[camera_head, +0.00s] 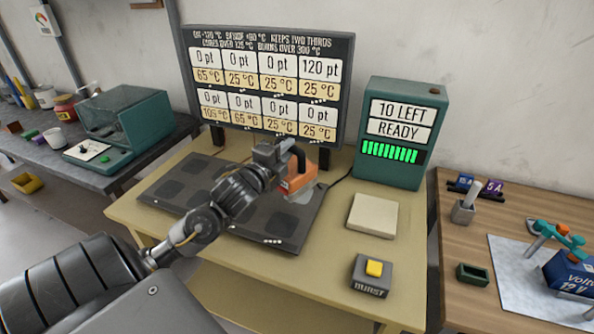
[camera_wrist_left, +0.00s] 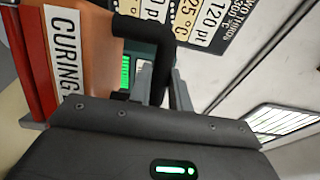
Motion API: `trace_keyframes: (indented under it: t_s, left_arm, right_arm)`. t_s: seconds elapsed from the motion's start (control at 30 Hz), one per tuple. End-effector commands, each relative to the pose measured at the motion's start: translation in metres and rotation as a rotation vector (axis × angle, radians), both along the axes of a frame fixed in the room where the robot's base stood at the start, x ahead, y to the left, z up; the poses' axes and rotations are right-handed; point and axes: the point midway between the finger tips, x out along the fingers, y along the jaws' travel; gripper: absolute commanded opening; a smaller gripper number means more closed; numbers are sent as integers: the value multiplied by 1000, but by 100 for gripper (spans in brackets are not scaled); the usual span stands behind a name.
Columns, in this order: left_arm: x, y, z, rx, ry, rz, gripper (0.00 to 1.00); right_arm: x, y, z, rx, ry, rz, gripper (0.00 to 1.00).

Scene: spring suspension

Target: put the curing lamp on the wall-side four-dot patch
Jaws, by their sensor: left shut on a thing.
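The curing lamp (camera_head: 298,182) is an orange block with a black handle. My left gripper (camera_head: 284,152) is shut on the handle. The wrist view shows the lamp's orange side (camera_wrist_left: 95,60) with part of its "CURING" label, and the handle (camera_wrist_left: 160,70) between the grey fingers. The lamp is over the far right end of the dark patch plate (camera_head: 303,222). A pale grey patch (camera_head: 302,196) shows just below it; I cannot tell whether they touch. The lamp and arm hide the wall-side four-dot marking. My right gripper is not in view.
A display board (camera_head: 348,90) with temperature readouts stands behind the plate. A green unit (camera_head: 368,173) reading "10 LEFT READY" stands to its right. A beige pad (camera_head: 373,216) and a yellow-button box (camera_head: 371,278) are at the bench's right. Side benches flank it.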

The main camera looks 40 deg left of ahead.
Motion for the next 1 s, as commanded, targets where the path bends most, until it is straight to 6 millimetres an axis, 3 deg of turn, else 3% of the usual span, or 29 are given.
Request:
trace_keyframes:
  t_s: [0.13,0.23,0.4,0.73,1.0]
  left_arm:
    - [32,13,-11,-2,0,3,0]
    - [46,18,-34,-2,1,1,0]
    - [63,25,-55,-1,-3,0,0]
    - [72,28,-68,-1,-3,0,0]
    - [74,29,-98,-1,-2,0,0]
  right_arm:
    - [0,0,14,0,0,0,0]
    - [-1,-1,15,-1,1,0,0]
    - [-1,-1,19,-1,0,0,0]
    - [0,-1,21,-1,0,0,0]
    - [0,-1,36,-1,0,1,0]
